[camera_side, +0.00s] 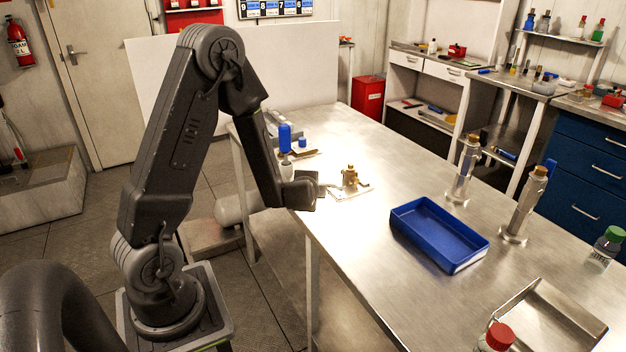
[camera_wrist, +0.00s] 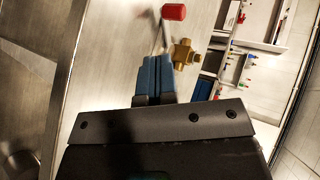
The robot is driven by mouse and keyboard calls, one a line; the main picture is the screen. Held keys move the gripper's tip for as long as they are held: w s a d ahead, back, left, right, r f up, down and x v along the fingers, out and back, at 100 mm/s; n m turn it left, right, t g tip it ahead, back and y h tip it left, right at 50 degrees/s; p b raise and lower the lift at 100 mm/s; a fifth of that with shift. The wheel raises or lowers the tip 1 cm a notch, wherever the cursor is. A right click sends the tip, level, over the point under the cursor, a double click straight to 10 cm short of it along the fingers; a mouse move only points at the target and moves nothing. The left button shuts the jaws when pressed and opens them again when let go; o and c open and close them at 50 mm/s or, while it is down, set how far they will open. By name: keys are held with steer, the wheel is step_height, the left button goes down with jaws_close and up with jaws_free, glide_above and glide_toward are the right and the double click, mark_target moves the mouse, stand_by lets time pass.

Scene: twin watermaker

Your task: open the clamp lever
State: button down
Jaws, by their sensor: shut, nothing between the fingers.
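The clamp fixture (camera_side: 351,181) is a small plate with a brass fitting, sitting near the left edge of the steel table. In the wrist view the brass fitting (camera_wrist: 184,54) shows just beyond my fingertips and to their right. A red cylindrical grip (camera_wrist: 173,12), which looks like the clamp lever's end, is at the top of that view, with a thin metal piece below it. My gripper (camera_side: 320,189) is low beside the fixture's left side. Its blue fingers (camera_wrist: 156,62) are shut with nothing between them. I cannot tell whether they touch the lever.
A blue-topped bottle (camera_side: 285,140) stands behind the fixture. A blue tray (camera_side: 398,232) lies to its right. Two metal posts (camera_side: 463,180) (camera_side: 519,215) stand farther right. A metal tray (camera_side: 590,325) and a red-capped bottle (camera_side: 498,338) are in front. Table around the fixture's right is clear.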

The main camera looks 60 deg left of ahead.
steer(key=x, duration=0.3)
steer(key=r+x, duration=0.1)
steer(key=x, duration=0.4)
steer(key=shift+w+a, duration=0.45)
steer(key=shift+a, duration=0.05)
steer(key=shift+w+a, duration=0.25)
steer(key=shift+a, duration=0.1)
steer(key=shift+a+m+t+h, duration=0.2)
steer(key=shift+m+t+h, duration=0.2)
steer(key=shift+m+t, duration=0.15)
steer(key=shift+a+m+t+h, duration=0.4)
steer(key=shift+m+t+h, duration=0.25)
steer(key=shift+m, duration=0.3)
steer(key=shift+w+a+m+t+h, duration=0.2)
steer(key=shift+a+m+t+h, duration=0.25)
steer(key=shift+m, duration=0.15)
steer(key=shift+w+a+m+h, duration=0.35)
steer(key=shift+a+m+h, duration=0.05)
steer(key=shift+a, duration=0.3)
steer(key=shift+w+a+m+t+h, duration=0.3)
steer(key=shift+m+t+h, duration=0.05)
steer(key=shift+m+h, duration=0.15)
steer(key=shift+w+a, duration=0.8)
steer(key=shift+w, duration=0.3)
